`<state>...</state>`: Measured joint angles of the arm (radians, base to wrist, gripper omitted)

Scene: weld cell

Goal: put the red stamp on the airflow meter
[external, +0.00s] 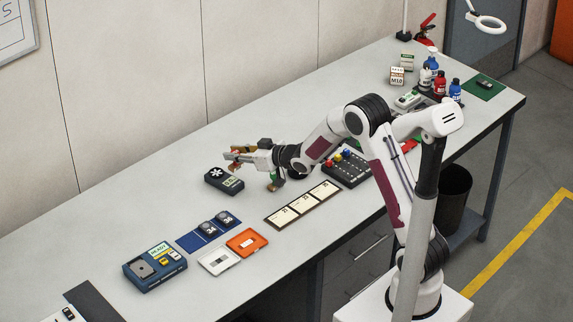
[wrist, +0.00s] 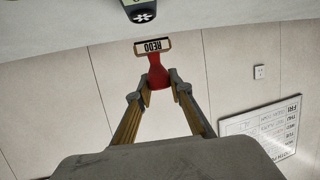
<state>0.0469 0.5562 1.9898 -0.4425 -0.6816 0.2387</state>
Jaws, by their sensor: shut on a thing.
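My gripper (wrist: 160,82) is shut on the red stamp (wrist: 158,68), gripping its red handle in the wrist view. The stamp's head reads REDO and faces the camera, upside down in that view. In the external view my gripper (external: 234,158) points left above the table, and the stamp is too small there to make out clearly. The airflow meter (external: 219,184), a dark device with a white fan mark and a green display, lies on the table just below and left of the fingertips. Part of the meter (wrist: 141,14) shows at the wrist view's top edge, apart from the stamp.
A rack (external: 347,170) with coloured knobs stands under my arm. A three-panel strip (external: 303,204), an orange tray (external: 247,242), a white tray (external: 219,261) and a blue READY device (external: 154,268) lie nearer the front. Bottles (external: 440,84) stand far right. Table behind the meter is clear.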

